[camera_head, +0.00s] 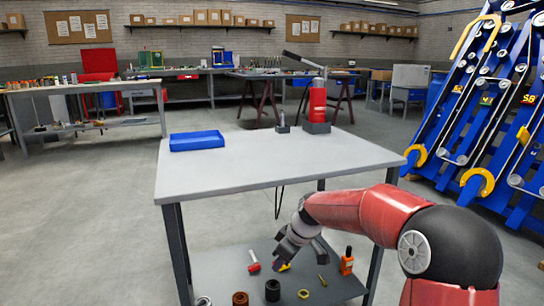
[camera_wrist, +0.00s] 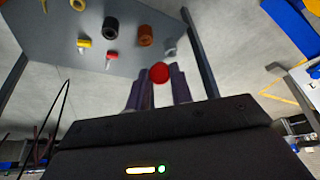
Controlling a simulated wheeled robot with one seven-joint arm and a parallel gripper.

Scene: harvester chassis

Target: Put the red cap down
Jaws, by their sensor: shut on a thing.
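The red cap (camera_wrist: 159,72) is round and shows between the two fingers of my gripper (camera_wrist: 160,80) in the wrist view. My gripper is shut on it and holds it off the lower shelf. In the head view my gripper (camera_head: 291,252) is below the tabletop level, at the front of the workbench (camera_head: 265,172) and over its dark lower shelf (camera_head: 225,276). The cap cannot be made out in the head view; my gripper and arm likely hide it.
On the lower shelf lie a red-and-white piece (camera_head: 254,262), a brown ring (camera_head: 240,298), a black cylinder (camera_head: 272,290), a gold ring (camera_head: 303,293) and an orange bottle (camera_head: 347,262). The tabletop holds a blue tray (camera_head: 197,141) and a red press (camera_head: 317,105); its middle is clear.

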